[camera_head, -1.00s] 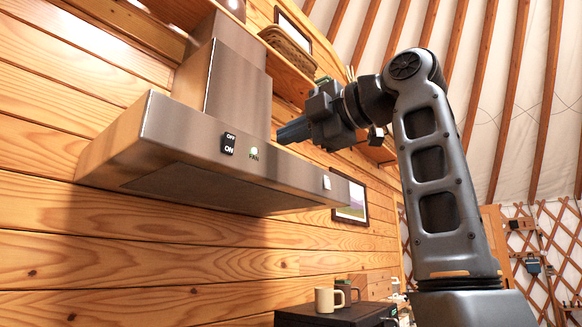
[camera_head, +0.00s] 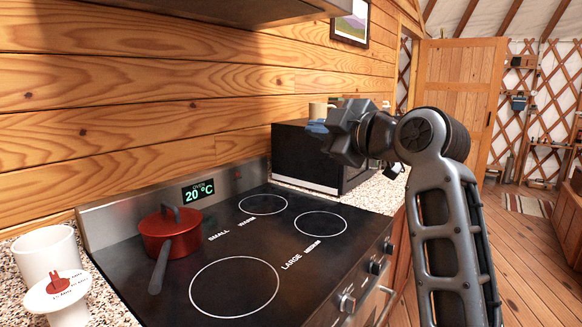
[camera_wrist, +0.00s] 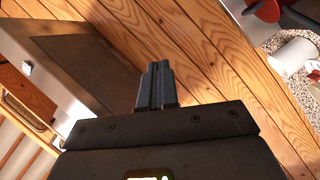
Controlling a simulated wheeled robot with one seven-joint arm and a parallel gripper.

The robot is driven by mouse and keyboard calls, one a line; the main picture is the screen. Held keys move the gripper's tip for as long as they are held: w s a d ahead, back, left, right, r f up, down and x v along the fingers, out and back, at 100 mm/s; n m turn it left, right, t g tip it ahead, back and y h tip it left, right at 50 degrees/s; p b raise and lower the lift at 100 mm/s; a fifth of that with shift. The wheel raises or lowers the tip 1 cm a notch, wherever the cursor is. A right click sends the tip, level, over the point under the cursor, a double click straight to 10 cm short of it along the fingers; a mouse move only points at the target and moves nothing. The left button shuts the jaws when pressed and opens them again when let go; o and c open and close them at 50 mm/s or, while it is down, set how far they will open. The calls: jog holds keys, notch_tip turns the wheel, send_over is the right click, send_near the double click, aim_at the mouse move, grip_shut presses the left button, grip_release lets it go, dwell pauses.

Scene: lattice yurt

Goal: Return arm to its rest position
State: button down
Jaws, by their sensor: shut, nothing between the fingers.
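My gripper (camera_head: 316,128) is raised at the end of my bent arm, at the right of the head view. It points left, toward the plank wall, and shows in front of the black oven-like box at the back of the counter. In the wrist view the two fingers of my gripper (camera_wrist: 157,72) are together, with nothing between them. They point toward the wooden wall, and the steel range hood (camera_wrist: 75,62) is at the left there.
The black stove (camera_head: 270,245) has a red pot (camera_head: 172,236) at its left rear. A white container (camera_head: 45,256) and a white lidded cup (camera_head: 58,294) stand left of it. The black box (camera_head: 300,160) is behind. Open floor (camera_head: 530,250) lies at the right.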

jog(key=s+d+f+m+t+h, duration=0.1)
jog(key=s+d+f+m+h, duration=0.2)
jog(key=f, duration=0.7)
jog(key=s+d+f+m, duration=0.3)
jog(key=s+f, duration=0.1)
jog(key=f, duration=0.6)
jog(key=s+d+f+m+h, duration=0.2)
jog(key=s+d+f, duration=0.1)
jog(key=s+f, duration=0.4)
jog(key=s+d+f+m+h, duration=0.1)
jog(key=s+d+f+m, duration=0.15)
jog(key=s+f, duration=0.4)
jog(key=s+d+f+m+h, duration=0.1)
jog(key=s+d+f+m, duration=0.1)
jog(key=s, duration=0.8)
jog(key=s+d+f+m+h, duration=0.2)
jog(key=s, duration=0.8)
jog(key=s+r+m, duration=0.1)
jog(key=s+r, duration=0.1)
jog(key=s, duration=0.6)
jog(key=s+r+m, duration=0.2)
jog(key=s+r, duration=0.1)
jog(key=s, duration=0.5)
jog(key=shift+d+r+h, duration=0.3)
jog(key=shift+d+r, duration=0.05)
jog(key=shift+d, duration=0.1)
